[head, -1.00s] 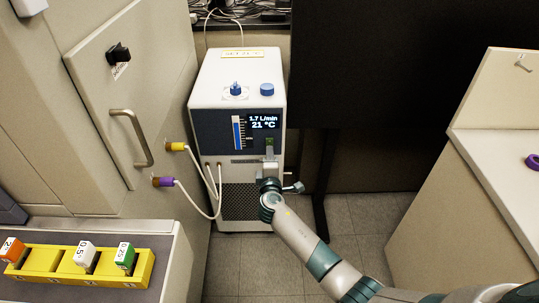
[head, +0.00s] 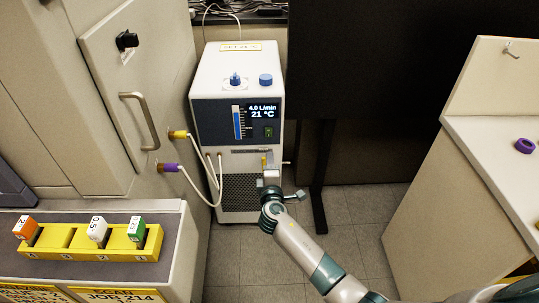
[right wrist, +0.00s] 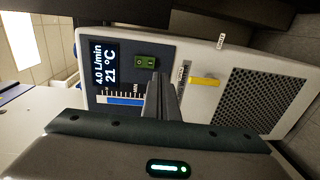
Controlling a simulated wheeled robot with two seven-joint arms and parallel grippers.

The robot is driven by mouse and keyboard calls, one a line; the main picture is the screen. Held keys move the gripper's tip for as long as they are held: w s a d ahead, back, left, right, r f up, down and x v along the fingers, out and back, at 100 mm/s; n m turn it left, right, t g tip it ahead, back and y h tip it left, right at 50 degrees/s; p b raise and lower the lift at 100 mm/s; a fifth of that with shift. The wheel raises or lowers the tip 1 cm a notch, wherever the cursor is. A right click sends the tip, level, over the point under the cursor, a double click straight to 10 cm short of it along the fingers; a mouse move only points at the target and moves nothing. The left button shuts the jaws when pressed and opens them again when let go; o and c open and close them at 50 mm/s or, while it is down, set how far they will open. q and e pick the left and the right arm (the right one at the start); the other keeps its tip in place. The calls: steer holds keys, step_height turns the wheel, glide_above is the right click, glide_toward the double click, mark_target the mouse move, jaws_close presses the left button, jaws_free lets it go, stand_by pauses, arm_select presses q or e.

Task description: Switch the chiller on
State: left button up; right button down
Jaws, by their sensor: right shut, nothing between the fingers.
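The chiller (head: 208,100) is a white box with a dark front panel, standing on the floor beside the cabinet. Its display (head: 263,113) is lit and reads 4.0 L/min and 21 °C. Its green rocker switch (head: 269,131) sits below the display and also shows in the right wrist view (right wrist: 145,62). My right gripper (head: 270,173) is shut and empty, in front of the chiller and below the switch. In the right wrist view its fingertips (right wrist: 160,78) point at the panel near the switch; contact cannot be told. My left gripper is out of view.
A yellow handle (right wrist: 203,82) is on the chiller's front below the panel. White hoses with yellow (head: 178,135) and purple (head: 168,167) fittings run between cabinet and chiller. A yellow rack (head: 88,241) stands at lower left, a white counter (head: 490,150) at right.

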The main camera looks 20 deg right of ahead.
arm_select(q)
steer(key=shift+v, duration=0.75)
arm_select(e)
steer(key=shift+f+v, duration=0.2)
steer(key=shift+v, duration=0.75)
steer(key=shift+f+v, duration=0.2)
steer(key=shift+v, duration=0.8)
steer(key=shift+f+v, duration=0.2)
steer(key=shift+v, duration=0.75)
